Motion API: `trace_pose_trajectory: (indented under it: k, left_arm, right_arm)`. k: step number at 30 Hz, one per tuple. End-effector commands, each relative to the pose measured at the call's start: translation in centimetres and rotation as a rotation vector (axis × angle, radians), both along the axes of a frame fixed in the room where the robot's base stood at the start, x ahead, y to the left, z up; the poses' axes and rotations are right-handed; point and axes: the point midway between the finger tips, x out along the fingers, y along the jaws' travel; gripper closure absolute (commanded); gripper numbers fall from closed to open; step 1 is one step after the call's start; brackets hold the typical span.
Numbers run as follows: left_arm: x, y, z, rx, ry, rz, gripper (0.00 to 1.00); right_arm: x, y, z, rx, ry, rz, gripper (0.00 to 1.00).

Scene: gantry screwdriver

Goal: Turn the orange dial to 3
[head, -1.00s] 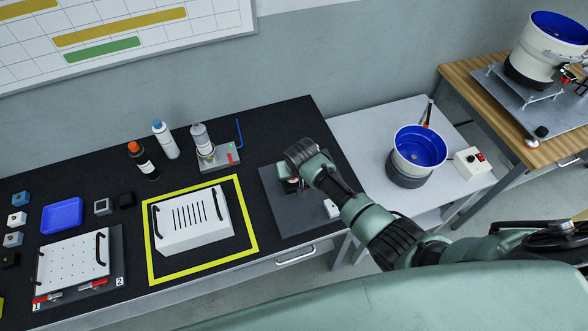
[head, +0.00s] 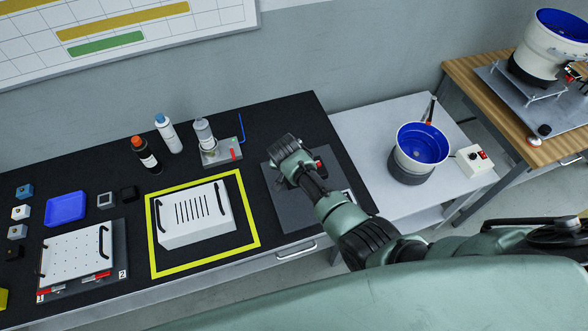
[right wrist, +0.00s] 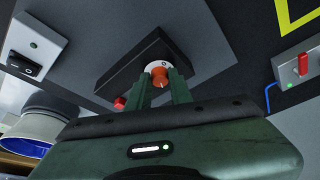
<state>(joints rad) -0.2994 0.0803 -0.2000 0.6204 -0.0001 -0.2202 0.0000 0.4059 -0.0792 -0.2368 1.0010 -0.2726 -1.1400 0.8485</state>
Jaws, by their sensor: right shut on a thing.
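The orange dial (right wrist: 158,80) sits on a white round plate (right wrist: 156,66) on a dark box (right wrist: 150,70) in the right wrist view. My right gripper (right wrist: 160,82) has one finger on each side of the dial and is shut on it. The number the dial points to is too small to read. In the head view my right gripper (head: 287,150) is over the grey panel (head: 290,213) at the right end of the black table and hides the dial. My left gripper is not in view.
A switch box (right wrist: 35,50) and a red-lever unit (right wrist: 302,68) are nearby. In the head view, a white slotted case (head: 194,216) stands in a yellow frame and a blue bowl feeder (head: 421,148) stands right.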

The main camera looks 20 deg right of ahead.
Motion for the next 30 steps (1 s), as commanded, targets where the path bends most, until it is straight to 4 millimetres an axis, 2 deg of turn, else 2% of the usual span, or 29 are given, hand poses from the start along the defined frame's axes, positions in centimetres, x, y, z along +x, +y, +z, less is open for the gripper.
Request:
trace_pose_trajectory:
  k: [8, 9, 11, 22, 30]
  left_arm:
    - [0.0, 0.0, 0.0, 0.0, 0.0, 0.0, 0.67]
    - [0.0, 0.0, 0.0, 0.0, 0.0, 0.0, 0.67]
    - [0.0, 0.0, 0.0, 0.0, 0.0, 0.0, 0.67]
    - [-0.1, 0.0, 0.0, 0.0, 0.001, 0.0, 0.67]
    - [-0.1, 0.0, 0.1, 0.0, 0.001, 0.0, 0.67]
  right_arm:
    - [0.2, 0.0, 0.2, 0.001, -0.005, 0.0, 1.0]
    - [0.2, 0.0, 0.2, 0.0, -0.005, 0.001, 0.71]
    - [0.2, 0.0, 0.2, 0.0, -0.005, 0.001, 0.58]
    - [0.0, 0.1, 0.3, 0.001, -0.002, 0.002, 0.58]
    - [-1.1, 0.8, 3.6, 0.002, -0.005, 0.001, 0.58]
